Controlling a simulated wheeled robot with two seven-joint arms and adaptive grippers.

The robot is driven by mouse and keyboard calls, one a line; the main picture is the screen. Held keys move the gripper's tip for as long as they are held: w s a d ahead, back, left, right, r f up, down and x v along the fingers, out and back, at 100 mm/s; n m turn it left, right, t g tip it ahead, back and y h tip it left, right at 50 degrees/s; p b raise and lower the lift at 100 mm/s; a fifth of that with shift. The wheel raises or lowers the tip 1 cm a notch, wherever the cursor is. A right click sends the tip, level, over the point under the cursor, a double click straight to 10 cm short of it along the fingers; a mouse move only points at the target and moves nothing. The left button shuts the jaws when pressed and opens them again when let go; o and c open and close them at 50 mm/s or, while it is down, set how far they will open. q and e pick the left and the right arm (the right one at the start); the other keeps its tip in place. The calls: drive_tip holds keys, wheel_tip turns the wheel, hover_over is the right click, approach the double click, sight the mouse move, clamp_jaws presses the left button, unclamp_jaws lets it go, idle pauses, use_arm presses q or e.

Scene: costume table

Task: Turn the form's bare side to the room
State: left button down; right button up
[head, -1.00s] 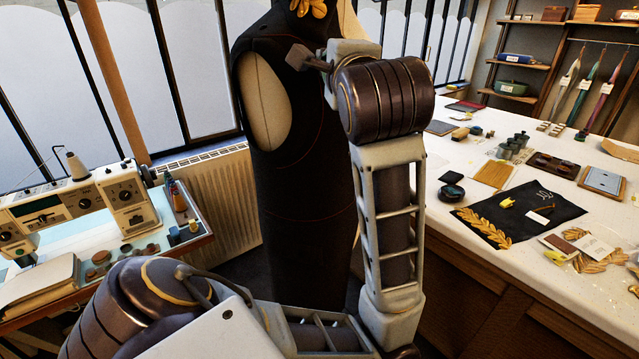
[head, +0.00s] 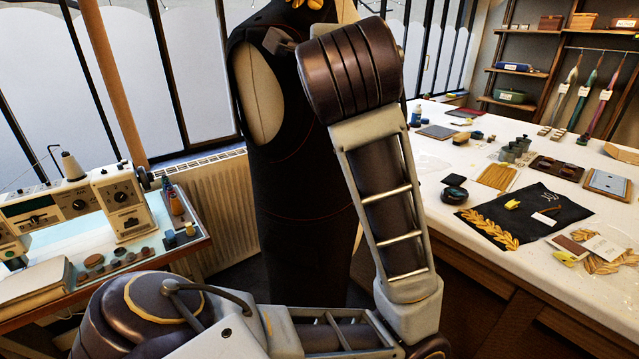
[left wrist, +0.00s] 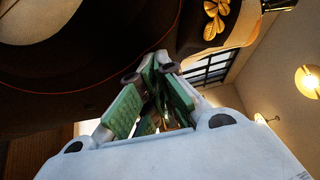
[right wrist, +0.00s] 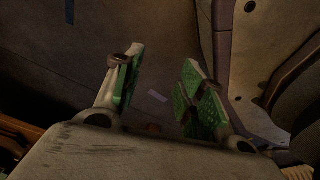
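The dress form (head: 300,190) stands upright in the middle of the head view, its visible side mostly covered in black cloth. A cream oval (head: 258,98) shows at its armhole, and gold leaf trim (head: 310,3) is cut off at the top. The left wrist view shows the black cloth (left wrist: 95,65), gold leaves (left wrist: 215,18) and a cream strip (left wrist: 240,28). My left gripper (head: 278,41) is beside the form's upper body near the armhole; its green-padded fingers (left wrist: 155,68) look shut with nothing seen between them. Contact is unclear. My right gripper (right wrist: 155,68) is open and empty, outside the head view.
A sewing machine (head: 100,205) stands on a side table at left. A radiator (head: 212,205) is behind the form. At right, a white worktable (head: 440,225) holds a black cloth with gold leaves (head: 525,215) and small tools. My left arm hides part of the form.

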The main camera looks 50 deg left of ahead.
sight(262, 52)
use_arm(q)
drive_tip(key=shift+s+a+f+m+t+h+b, duration=0.3)
drive_tip(key=shift+s+b, duration=0.2)
drive_tip(key=shift+b, duration=0.35)
drive_tip(key=shift+s+a+f+m+t+h+b, duration=0.1)
drive_tip(key=shift+s+a+m+t+h+b, duration=0.3)
drive_tip(key=shift+b, duration=0.45)
drive_tip(key=shift+s+a+f+m+t+h+b, duration=0.1)
drive_tip(key=shift+s+a+f+t+h+b, duration=0.2)
drive_tip(key=shift+s+b, duration=0.45)
use_arm(e)
drive_tip(key=w+a+r, duration=0.3)
drive_tip(key=r, duration=0.3)
drive_tip(key=w+a+r, duration=0.2)
drive_tip(key=w+r, duration=0.1)
drive_tip(key=r, duration=0.2)
drive_tip(key=shift+a+r+g+y, duration=0.3)
drive_tip(key=shift+a+r, duration=0.1)
use_arm(q)
drive_tip(key=shift+a+r, duration=0.15)
